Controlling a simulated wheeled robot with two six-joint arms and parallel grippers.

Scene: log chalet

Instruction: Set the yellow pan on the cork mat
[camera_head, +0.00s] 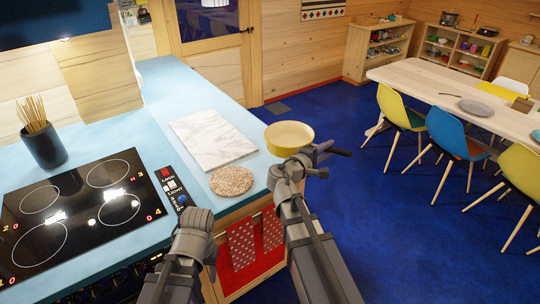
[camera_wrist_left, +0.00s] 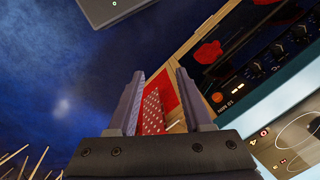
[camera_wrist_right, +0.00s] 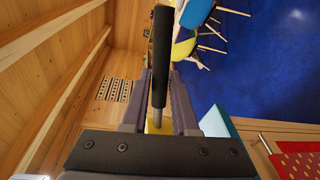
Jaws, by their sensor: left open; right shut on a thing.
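The yellow pan (camera_head: 289,137) is in the head view, roughly level, by the right edge of the blue counter. My right gripper (camera_head: 312,162) is shut on its dark handle, which runs between the fingers in the right wrist view (camera_wrist_right: 161,60). A little of the pan's yellow shows low between those fingers. The round speckled cork mat (camera_head: 231,180) lies bare on the counter, left of and nearer than the pan. My left gripper (camera_head: 195,222) is in front of the counter; the left wrist view shows its fingers (camera_wrist_left: 158,98) apart and empty.
A white marble board (camera_head: 213,139) lies behind the mat. A black hob (camera_head: 80,215) and a utensil pot (camera_head: 43,146) are at left. Red dotted towels (camera_head: 242,245) hang below the counter. A dining table (camera_head: 470,100) with chairs stands at right, across open blue floor.

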